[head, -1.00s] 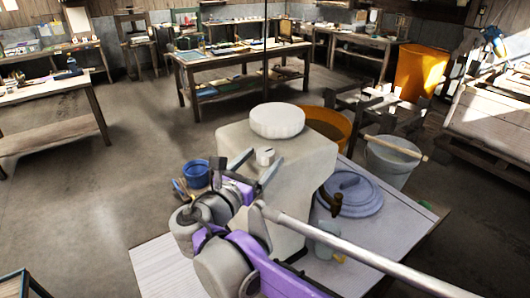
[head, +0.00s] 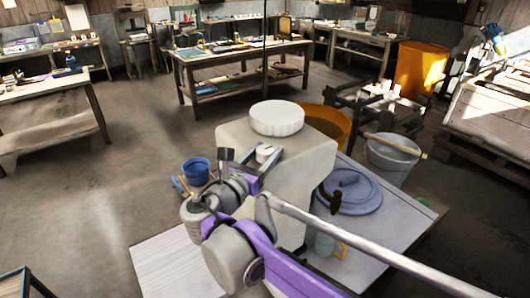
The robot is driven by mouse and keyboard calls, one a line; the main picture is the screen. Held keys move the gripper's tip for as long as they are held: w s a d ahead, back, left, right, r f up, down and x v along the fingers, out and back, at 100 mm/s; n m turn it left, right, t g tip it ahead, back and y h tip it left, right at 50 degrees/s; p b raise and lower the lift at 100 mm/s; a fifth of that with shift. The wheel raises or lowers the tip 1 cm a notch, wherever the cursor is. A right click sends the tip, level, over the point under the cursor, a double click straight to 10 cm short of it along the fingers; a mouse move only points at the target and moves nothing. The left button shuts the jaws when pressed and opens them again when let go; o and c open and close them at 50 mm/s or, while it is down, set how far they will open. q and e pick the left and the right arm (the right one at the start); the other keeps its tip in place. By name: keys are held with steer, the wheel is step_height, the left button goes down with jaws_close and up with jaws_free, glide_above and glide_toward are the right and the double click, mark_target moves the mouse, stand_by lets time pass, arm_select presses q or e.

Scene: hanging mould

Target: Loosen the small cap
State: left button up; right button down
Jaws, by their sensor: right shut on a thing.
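The small cap (head: 264,153) is a short white cylinder on the top of the big pale mould block (head: 315,160), near its front left edge. A larger white ribbed cap (head: 277,119) sits behind it on the same top. My right gripper (head: 249,160) is at the small cap, its dark fingers on either side, and is shut on it. The exact contact is too small to see clearly. The purple and grey wrist hides part of the block's front left side. My left gripper is not in view.
The block stands by a pale work table (head: 395,205) with a round blue-grey lid (head: 349,191), a hammer and a light mug (head: 325,243). A blue bucket (head: 196,171) is at left. An orange tub (head: 328,121) and a grey bucket (head: 392,158) stand behind. Open floor lies left.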

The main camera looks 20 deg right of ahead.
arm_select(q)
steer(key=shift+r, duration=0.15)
arm_select(e)
steer(key=shift+n+t+y, duration=0.3)
steer(key=shift+d+r+n+t+y+p, duration=0.15)
steer(key=shift+n+t+y+p, duration=0.15)
steer(key=shift+n+t+y, duration=0.4)
steer(key=n+t+y+p, duration=0.1)
steer(key=n+y, duration=0.1)
steer(key=y, duration=0.1)
steer(key=n+t+y+p, duration=0.1)
steer(key=n+y, duration=0.1)
steer(key=y, duration=0.1)
steer(key=shift+p, duration=0.3)
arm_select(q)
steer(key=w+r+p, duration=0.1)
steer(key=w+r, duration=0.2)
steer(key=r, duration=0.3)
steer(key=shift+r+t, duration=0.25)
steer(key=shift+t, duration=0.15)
arm_select(e)
steer(key=shift+n+t+y, duration=0.4)
steer(key=shift+n+y, duration=0.3)
steer(key=shift+y, duration=0.5)
steer(key=shift+c, duration=1.4)
jaws_free()
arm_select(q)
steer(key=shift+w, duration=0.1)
